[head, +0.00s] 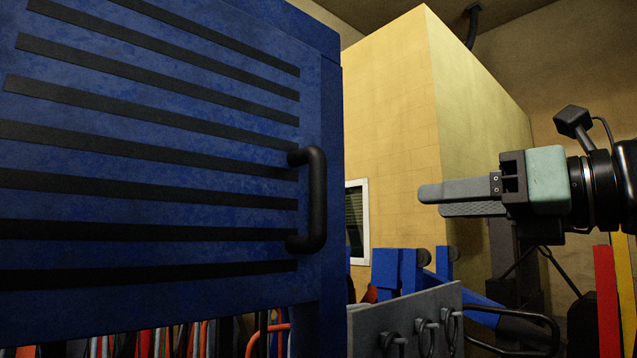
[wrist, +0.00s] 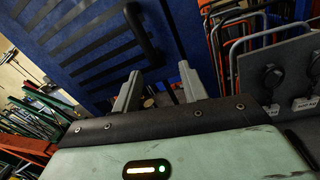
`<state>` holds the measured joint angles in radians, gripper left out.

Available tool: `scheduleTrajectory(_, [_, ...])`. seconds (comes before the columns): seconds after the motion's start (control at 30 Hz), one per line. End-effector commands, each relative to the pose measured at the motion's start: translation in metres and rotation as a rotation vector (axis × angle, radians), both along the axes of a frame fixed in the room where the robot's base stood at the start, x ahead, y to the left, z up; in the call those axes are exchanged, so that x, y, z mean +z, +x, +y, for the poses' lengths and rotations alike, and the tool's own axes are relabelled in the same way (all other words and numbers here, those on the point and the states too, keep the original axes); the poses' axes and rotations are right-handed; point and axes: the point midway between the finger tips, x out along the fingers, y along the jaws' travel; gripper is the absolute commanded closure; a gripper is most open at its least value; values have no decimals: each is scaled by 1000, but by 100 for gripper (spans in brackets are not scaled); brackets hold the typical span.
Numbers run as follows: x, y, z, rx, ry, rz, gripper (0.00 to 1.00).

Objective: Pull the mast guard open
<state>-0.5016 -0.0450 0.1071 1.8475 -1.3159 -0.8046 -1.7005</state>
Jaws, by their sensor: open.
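The mast guard (head: 150,190) is a large blue panel with dark horizontal slats, filling the left of the head view. It also shows at the top of the wrist view (wrist: 85,62). Its black D-shaped handle (head: 317,200) stands upright near the panel's right edge. In the wrist view the handle (wrist: 143,35) lies beyond the fingertips. My gripper (head: 430,202) points left toward the handle from the right side, apart from it and level with it in the picture. In the wrist view its two grey fingers (wrist: 157,80) are spread, with nothing held between them.
A grey plate with hooks (head: 420,322) stands at lower right of the panel, also right in the wrist view. Blue metal parts (head: 410,268) and red and yellow posts (head: 606,300) stand below my arm. A yellowish block wall (head: 400,120) rises behind.

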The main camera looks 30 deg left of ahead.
Motion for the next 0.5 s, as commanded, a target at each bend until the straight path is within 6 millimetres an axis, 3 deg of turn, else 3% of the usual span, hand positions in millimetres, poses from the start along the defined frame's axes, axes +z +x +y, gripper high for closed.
scheduleTrajectory(0.07, [15,-9,1,63,-25,-124,57])
scheduleTrajectory(0.27, [20,-16,13,109,-44,-212,57])
scheduleTrajectory(0.5, [22,-13,58,108,-43,-204,57])
